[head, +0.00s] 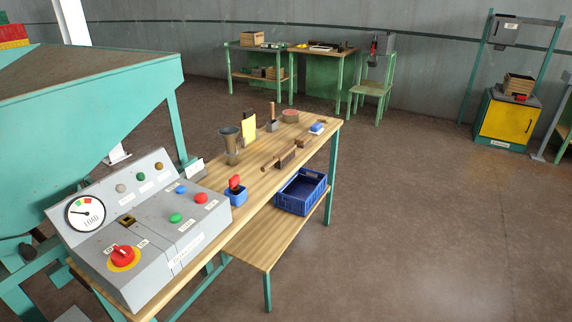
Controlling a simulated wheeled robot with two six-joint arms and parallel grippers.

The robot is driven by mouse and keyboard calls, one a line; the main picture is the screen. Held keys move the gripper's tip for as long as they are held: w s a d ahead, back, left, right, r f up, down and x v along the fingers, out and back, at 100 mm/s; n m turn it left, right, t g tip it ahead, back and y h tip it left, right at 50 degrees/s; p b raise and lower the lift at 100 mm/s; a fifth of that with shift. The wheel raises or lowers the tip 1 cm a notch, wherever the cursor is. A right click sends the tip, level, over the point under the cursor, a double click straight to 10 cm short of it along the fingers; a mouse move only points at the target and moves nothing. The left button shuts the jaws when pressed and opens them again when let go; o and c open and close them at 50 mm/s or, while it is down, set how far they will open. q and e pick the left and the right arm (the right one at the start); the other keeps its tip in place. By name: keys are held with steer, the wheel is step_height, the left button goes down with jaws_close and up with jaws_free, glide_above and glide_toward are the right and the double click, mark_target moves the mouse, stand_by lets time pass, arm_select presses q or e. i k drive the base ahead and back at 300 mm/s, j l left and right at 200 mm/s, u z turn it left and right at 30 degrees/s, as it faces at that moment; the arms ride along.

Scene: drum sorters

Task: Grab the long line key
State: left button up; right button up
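I cannot pick out a long line key for certain at this size. A small red-handled item (235,182) stands in a small blue box (237,197) on the wooden workbench (262,189), just right of the grey control panel (150,225); its lower part is hidden in the box. The panel has a gauge, coloured buttons, a red rotary knob (122,254) and a small dark square slot (127,220). Neither of my grippers is in view.
The bench also holds a metal funnel-like cup (230,140), a yellow card (249,131), a brush (285,158) and a blue-and-white item (317,128). A blue crate (302,191) sits on the lower shelf. A teal machine (90,100) stands left. Floor (430,220) at right is clear.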

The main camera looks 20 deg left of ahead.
mark_target(234, 181)
steer(key=i+u, duration=0.1)
steer(key=i, duration=0.45)
steer(key=i+l, duration=0.15)
steer(key=i, duration=0.35)
steer(key=i+l+u, duration=0.15)
steer(key=i, duration=0.4)
steer(key=i+u, duration=0.25)
steer(key=u, duration=0.2)
steer(key=i+l+u, duration=0.2)
steer(key=u, duration=0.25)
steer(key=i+l+u, duration=0.2)
steer(key=u, duration=0.25)
steer(key=i+l+u, duration=0.15)
steer(key=l+u, duration=0.3)
steer(key=j, duration=0.15)
